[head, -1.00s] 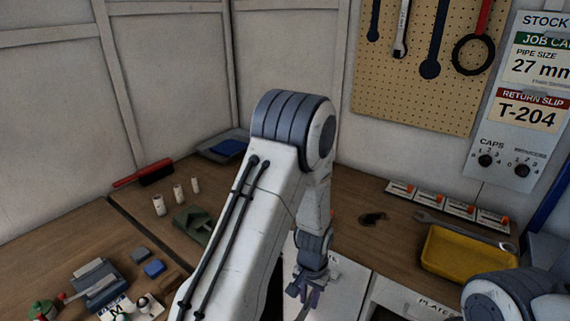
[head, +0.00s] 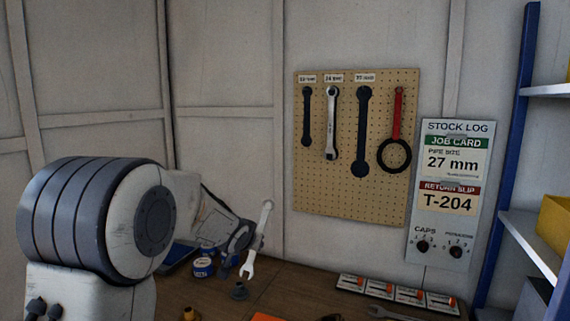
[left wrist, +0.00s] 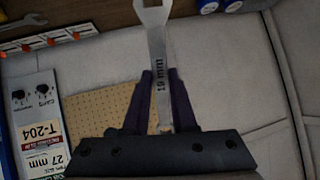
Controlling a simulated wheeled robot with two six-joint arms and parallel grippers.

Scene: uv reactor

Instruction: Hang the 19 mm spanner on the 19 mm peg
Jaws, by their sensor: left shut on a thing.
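My left gripper (head: 250,239) is shut on a metal spanner (head: 246,269), held in the air to the left of the pegboard (head: 350,200). The left wrist view shows the spanner (left wrist: 155,45) between the fingers (left wrist: 160,95), marked 19 mm, its open end pointing away from the palm. The pegboard (left wrist: 120,103) also shows there. On the board hang a silver spanner (head: 332,120) and a red-handled ring tool (head: 396,110). Two dark spanner shapes (head: 306,120) (head: 363,130) flank the silver one. Labels above them are too small to read surely. My right gripper is out of view.
A stock log panel (head: 448,190) is right of the pegboard. A blue shelf post (head: 508,150) stands at the right. Small cards with orange pieces (head: 395,292) and another spanner (head: 400,318) lie on the bench. Blue tins (head: 203,268) stand below my gripper. Space before the board is clear.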

